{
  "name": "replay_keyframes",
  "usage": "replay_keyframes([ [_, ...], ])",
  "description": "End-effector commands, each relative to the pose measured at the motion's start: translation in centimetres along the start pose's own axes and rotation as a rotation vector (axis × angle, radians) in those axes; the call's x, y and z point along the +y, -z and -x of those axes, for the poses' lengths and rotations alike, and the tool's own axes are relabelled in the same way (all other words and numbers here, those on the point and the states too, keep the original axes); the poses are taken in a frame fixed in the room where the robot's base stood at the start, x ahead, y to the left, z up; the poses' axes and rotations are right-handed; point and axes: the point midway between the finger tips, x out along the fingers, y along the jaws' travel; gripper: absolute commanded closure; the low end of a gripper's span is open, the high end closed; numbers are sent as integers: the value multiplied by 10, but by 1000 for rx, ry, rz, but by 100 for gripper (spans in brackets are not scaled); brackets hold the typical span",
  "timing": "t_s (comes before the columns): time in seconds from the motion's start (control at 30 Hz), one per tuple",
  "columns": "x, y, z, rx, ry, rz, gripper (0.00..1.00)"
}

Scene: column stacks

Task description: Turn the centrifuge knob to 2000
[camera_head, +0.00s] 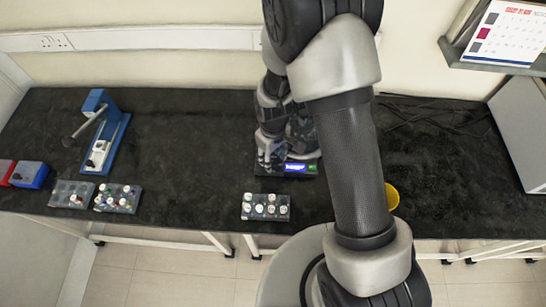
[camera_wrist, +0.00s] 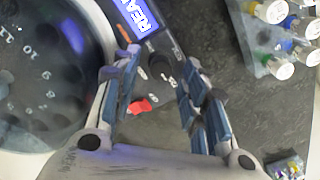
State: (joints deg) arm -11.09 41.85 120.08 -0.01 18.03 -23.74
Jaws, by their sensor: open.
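The centrifuge shows in the wrist view with its round numbered rotor (camera_wrist: 40,70) at the left. Its blue lit display (camera_wrist: 140,14) is at the top, partly cut off. A dark round knob (camera_wrist: 160,68) and a small red part (camera_wrist: 141,106) sit on its panel with small white marks that I cannot read. My gripper (camera_wrist: 158,80) is open, with its fingers on either side of the panel controls. I cannot tell whether they touch the knob. In the head view, the centrifuge (camera_head: 298,168) is partly hidden behind my arm and gripper (camera_head: 268,162).
A rack of white-capped vials (camera_head: 265,207) stands in front of the centrifuge. A blue device (camera_head: 103,130), racks (camera_head: 117,198) and red and blue boxes (camera_head: 28,174) are at the left. A yellow container (camera_head: 391,196) is right of my arm. The counter's right side is mostly clear.

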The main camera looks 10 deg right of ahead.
Motion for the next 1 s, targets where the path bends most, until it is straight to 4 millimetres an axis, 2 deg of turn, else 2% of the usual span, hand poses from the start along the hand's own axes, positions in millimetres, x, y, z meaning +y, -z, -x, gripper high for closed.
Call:
replay_keyframes([
  [0.3, 0, 1, 67, 5, -2, 0, 60],
  [0.5, 0, 1, 98, 3, -1, 0, 60],
  [0.7, 0, 0, 110, 0, 0, 0, 60],
  [1.0, 0, 0, 110, 0, 0, 0, 60],
])
